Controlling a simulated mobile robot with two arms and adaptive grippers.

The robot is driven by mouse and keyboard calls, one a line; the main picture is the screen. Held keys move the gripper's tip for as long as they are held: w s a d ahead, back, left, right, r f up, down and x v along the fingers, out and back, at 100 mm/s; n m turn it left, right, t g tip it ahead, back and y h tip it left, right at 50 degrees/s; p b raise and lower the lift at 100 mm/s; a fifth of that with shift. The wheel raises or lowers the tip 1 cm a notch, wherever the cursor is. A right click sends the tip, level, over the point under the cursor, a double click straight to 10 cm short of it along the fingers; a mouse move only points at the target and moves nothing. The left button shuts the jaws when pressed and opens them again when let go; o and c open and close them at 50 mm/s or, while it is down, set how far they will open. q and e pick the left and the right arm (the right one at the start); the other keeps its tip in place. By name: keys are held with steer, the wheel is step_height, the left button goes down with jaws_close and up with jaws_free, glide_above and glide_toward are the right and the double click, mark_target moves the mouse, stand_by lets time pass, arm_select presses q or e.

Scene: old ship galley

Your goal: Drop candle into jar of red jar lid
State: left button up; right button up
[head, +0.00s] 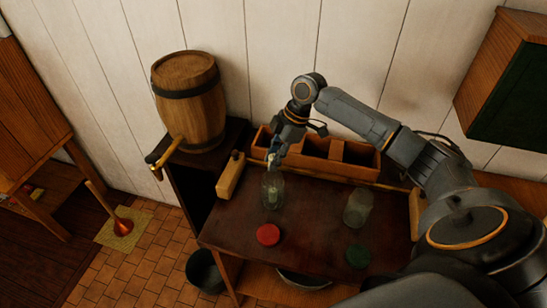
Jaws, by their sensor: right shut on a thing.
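A clear glass jar (272,191) stands on the dark table, behind the red jar lid (268,235), which lies flat near the front edge. My right gripper (273,160) points down at the mouth of this jar. It is shut on the candle, which is mostly hidden by the fingers and glass; something pale shows inside the jar below the fingertips. Whether the fingers touch the rim cannot be told. A second glass jar (357,208) stands to the right, with a green lid (357,256) in front of it. My left gripper is not in view.
A wooden divided box (330,167) stands along the back of the table (315,220). A barrel (189,105) with a tap stands at the back left. The table between the two jars is clear.

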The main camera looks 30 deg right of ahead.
mark_target(273, 189)
steer(key=shift+f+b, duration=1.6)
steer(key=shift+f, duration=0.65)
steer(key=shift+p, duration=0.55)
steer(key=o, duration=0.9)
